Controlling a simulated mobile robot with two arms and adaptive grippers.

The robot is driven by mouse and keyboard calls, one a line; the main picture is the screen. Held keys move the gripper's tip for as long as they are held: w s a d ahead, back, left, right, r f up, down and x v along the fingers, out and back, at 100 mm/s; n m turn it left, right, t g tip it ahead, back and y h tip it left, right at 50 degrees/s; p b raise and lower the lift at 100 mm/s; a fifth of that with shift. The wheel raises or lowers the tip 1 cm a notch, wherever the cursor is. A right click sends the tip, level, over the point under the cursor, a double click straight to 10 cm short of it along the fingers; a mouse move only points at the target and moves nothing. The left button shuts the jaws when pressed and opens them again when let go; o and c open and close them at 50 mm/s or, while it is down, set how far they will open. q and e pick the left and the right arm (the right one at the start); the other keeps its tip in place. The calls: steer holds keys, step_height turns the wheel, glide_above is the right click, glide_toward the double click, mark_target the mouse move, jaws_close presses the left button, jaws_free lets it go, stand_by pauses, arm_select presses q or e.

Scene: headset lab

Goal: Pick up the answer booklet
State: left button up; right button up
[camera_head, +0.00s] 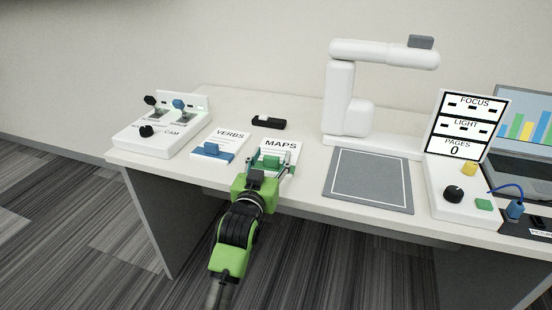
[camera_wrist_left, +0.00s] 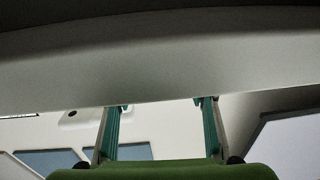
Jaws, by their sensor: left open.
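No booklet in view reads "answer". A white booklet marked MAPS (camera_head: 293,152) with a green block on it lies near the table's front edge. A white booklet marked VERBS (camera_head: 236,141) with a blue block (camera_head: 212,150) lies to its left. My left gripper (camera_head: 271,164) is open over the MAPS booklet, with its fingers at either side of the green block; contact cannot be told. The gripper hides the booklet's lower part. In the left wrist view the fingers (camera_wrist_left: 161,105) are spread apart, with nothing clearly held. My right gripper is not in view.
A black object (camera_head: 268,123) lies behind the booklets. A white switch box (camera_head: 157,138) stands left. A grey mat (camera_head: 368,182) lies right, below a white overhead arm (camera_head: 342,98). A control panel (camera_head: 461,193) and a laptop (camera_head: 522,127) are further right.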

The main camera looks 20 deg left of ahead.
arm_select(q)
steer(key=c, duration=1.2)
steer(key=shift+r, duration=0.1)
steer(key=shift+c, duration=0.2)
